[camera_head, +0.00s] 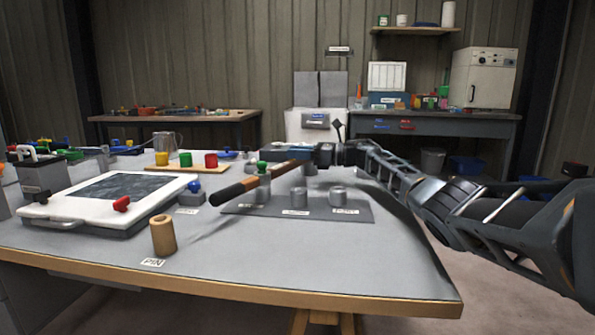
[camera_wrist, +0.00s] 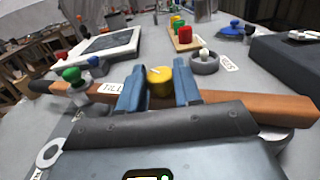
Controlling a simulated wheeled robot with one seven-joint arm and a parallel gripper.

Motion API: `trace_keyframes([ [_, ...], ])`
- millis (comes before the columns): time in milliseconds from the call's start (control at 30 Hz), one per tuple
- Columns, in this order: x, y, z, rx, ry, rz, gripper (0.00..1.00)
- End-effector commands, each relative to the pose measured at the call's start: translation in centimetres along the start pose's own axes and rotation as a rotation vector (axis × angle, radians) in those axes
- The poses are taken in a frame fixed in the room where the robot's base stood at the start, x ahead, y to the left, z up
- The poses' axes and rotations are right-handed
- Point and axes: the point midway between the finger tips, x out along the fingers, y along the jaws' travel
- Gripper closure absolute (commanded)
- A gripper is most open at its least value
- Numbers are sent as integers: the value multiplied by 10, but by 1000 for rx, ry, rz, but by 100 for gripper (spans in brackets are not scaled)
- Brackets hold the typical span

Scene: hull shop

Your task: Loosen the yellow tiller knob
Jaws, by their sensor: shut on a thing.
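The yellow tiller knob (camera_wrist: 160,80) sits at the wooden tiller in the wrist view, between the two blue fingers of my gripper (camera_wrist: 160,88). My gripper is shut on it. The tiller (camera_wrist: 235,107) is a brown bar that runs across behind the fingers, with a dark grip at its left end. In the head view the tiller (camera_head: 258,183) slants over a grey plate, and my gripper (camera_head: 318,157) is at its far right end. The yellow knob is hidden there by my gripper. A green knob (camera_wrist: 72,75) stands near the tiller's grip end, and shows in the head view (camera_head: 262,168).
The grey plate (camera_head: 315,212) bears metal posts (camera_head: 338,196) and labels. A white-framed hatch (camera_head: 60,209) with a red handle and a wooden pin (camera_head: 163,235) are at left. A wooden board (camera_head: 190,168) with yellow, green and red pieces is behind. The table's front right is clear.

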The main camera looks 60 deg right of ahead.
Motion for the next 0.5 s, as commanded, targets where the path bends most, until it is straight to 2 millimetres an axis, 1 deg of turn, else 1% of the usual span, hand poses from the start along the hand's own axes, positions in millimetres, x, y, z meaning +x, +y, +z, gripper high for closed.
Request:
trace_keyframes([
  [33,1,0,-8,-2,0,15,97],
  [500,1,-1,-1,-1,-1,96,97],
])
